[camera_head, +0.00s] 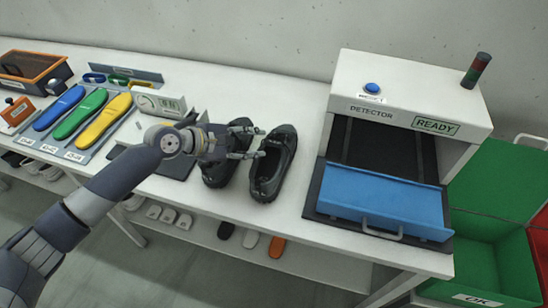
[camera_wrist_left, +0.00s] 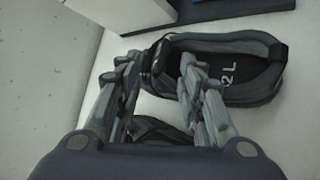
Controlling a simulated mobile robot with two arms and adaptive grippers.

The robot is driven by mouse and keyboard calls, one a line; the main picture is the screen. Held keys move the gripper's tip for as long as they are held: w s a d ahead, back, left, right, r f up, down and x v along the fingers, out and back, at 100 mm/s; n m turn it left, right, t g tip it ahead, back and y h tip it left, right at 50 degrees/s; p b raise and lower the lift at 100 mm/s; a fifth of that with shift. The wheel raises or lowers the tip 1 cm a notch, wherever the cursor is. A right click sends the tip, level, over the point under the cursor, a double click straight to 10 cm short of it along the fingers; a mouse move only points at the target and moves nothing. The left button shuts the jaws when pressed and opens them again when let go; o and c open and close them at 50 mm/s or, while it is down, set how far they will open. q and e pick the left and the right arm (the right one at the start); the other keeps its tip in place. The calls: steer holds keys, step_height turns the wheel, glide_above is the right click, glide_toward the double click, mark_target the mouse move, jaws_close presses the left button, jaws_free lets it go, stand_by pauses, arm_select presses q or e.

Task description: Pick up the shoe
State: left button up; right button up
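Two black shoes stand side by side on the white table. The left-hand shoe (camera_head: 217,172) is partly covered by my left gripper (camera_head: 257,144). In the left wrist view one shoe (camera_wrist_left: 262,72) lies just beyond the fingertips, with "2 L" readable on its insole, and the other shoe (camera_wrist_left: 160,132) shows below and between the fingers. My right gripper is not in view.
A detector box (camera_head: 404,95) with a blue flap (camera_head: 385,201) stands right of the shoes. Green (camera_head: 490,262) and red bins stand beyond it. Coloured insoles (camera_head: 80,114), a gauge box (camera_head: 158,104) and an orange tray lie left. Table between shoes and detector is clear.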

mark_target(272, 143)
arm_select(q)
steer(key=shift+w+d+f, duration=0.15)
steer(key=shift+d, duration=0.25)
steer(key=x, duration=0.4)
steer(key=shift+d+p, duration=0.15)
steer(key=shift+p, duration=0.15)
steer(key=shift+w+d+f, duration=0.2)
steer(key=shift+d+f, duration=0.05)
steer(key=shift+d, duration=0.05)
steer(key=shift+w+d+f, duration=0.1)
steer(key=shift+c, duration=0.7)
jaws_close()
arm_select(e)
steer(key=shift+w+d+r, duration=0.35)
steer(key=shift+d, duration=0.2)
